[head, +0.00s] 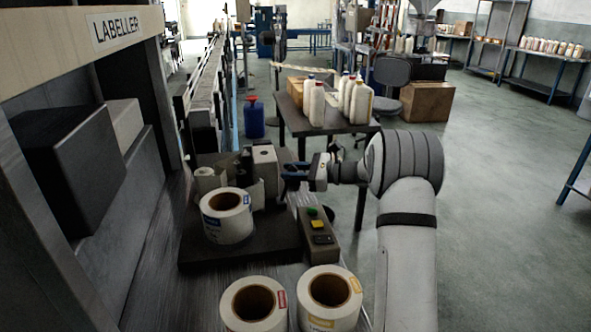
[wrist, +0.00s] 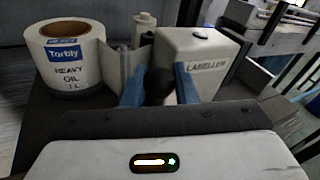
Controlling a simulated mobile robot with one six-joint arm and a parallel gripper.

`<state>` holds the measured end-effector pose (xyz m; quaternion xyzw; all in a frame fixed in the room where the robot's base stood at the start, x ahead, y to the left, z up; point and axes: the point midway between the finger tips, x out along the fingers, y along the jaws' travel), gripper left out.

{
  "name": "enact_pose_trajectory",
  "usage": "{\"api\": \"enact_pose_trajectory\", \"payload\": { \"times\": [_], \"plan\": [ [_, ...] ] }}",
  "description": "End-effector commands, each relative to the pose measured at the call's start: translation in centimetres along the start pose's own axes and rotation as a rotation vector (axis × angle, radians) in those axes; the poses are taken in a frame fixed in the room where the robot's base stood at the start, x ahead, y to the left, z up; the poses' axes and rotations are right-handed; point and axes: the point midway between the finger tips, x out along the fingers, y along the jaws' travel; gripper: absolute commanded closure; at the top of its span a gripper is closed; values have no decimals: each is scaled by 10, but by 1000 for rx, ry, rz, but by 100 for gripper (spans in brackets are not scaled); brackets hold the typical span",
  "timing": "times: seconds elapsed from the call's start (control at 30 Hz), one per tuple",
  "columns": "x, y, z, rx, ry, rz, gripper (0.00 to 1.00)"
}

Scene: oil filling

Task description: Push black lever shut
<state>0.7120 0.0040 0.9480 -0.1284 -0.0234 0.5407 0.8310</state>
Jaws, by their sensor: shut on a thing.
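The small labeller (head: 265,160) stands on a dark base beyond the near label rolls. In the wrist view its pale housing (wrist: 198,52) is marked LABELLER. The rounded black end of the lever (wrist: 158,88) sits between the two blue fingers of my gripper (wrist: 159,80), in front of the housing. My gripper (head: 290,175) is shut on the lever, at the right side of the labeller in the head view. The lever's lower part and pivot are hidden, so its angle cannot be told. A label roll (head: 227,216) is on the labeller, marked Torbly heavy oil in the wrist view (wrist: 68,62).
Two spare label rolls (head: 253,304) (head: 331,291) stand in front. A button box (head: 318,236) is just below my gripper. A table (head: 330,127) with several white bottles stands behind, and a conveyor (head: 205,90) runs at the back left. The floor at right is open.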

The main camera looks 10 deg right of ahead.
Motion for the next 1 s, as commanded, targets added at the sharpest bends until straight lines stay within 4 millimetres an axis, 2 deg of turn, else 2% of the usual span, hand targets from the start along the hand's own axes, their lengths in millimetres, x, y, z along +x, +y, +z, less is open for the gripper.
{"api": "enact_pose_trajectory", "payload": {
  "times": [0.3,0.33,0.57,0.83,1.0],
  "plan": [
    [3,1,2,-13,23,5,100],
    [3,1,2,-13,23,5,73],
    [3,1,2,-13,23,6,54],
    [1,1,2,-12,23,5,53],
    [-20,0,2,-13,24,3,53]
  ]
}}
